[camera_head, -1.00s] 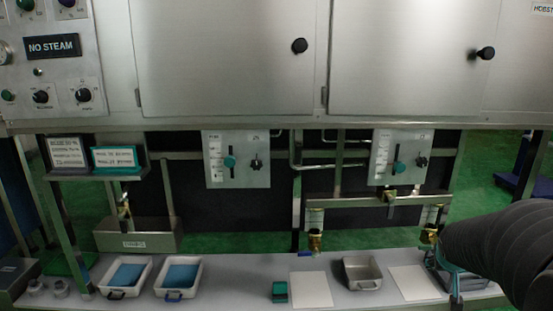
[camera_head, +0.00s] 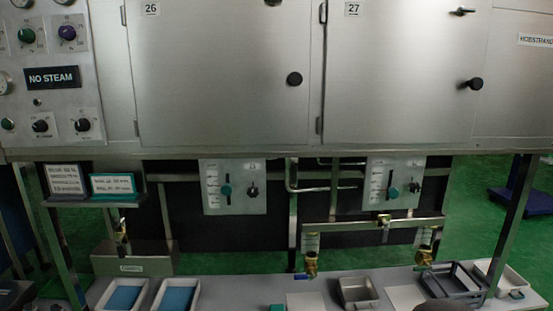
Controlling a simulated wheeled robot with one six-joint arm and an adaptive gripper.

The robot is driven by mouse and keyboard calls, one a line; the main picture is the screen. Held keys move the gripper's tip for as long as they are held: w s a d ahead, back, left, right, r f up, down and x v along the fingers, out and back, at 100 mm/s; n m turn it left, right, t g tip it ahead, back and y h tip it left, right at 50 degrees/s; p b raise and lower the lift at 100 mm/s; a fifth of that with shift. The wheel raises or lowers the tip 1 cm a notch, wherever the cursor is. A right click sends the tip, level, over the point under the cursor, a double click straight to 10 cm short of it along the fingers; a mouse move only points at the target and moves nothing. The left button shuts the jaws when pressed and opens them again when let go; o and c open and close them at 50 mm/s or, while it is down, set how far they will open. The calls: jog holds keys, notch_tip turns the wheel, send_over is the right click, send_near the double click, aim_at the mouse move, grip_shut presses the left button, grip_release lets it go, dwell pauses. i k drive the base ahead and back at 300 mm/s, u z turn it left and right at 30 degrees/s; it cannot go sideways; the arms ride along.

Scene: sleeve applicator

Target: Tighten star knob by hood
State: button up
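The steel hood with two doors fills the top of the view; its left door (camera_head: 215,75) is marked 26 and its right door (camera_head: 400,85) is marked 27. Both doors look shut. Below the hood hang two small control panels. The left panel (camera_head: 233,207) carries a teal knob (camera_head: 226,190) and a black star-shaped knob (camera_head: 253,191). The right panel (camera_head: 393,202) carries a teal knob (camera_head: 393,191) and a black star-shaped knob (camera_head: 415,188). How tight either star knob is cannot be seen. My gripper is out of view; only a dark part of my arm shows at the bottom edge, right of centre.
A low bench (camera_head: 235,290) holds white trays with blue contents (camera_head: 175,298), a grey tray (camera_head: 357,291) and a dark frame (camera_head: 455,280). Steel posts and pipes with brass valves (camera_head: 310,264) stand beneath the panels. A slanted post (camera_head: 508,225) stands at right.

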aim_at(415, 188)
jog(key=k, duration=1.15)
jog(key=u, duration=0.4)
jog(key=i, duration=0.65)
jog(key=z, duration=0.3)
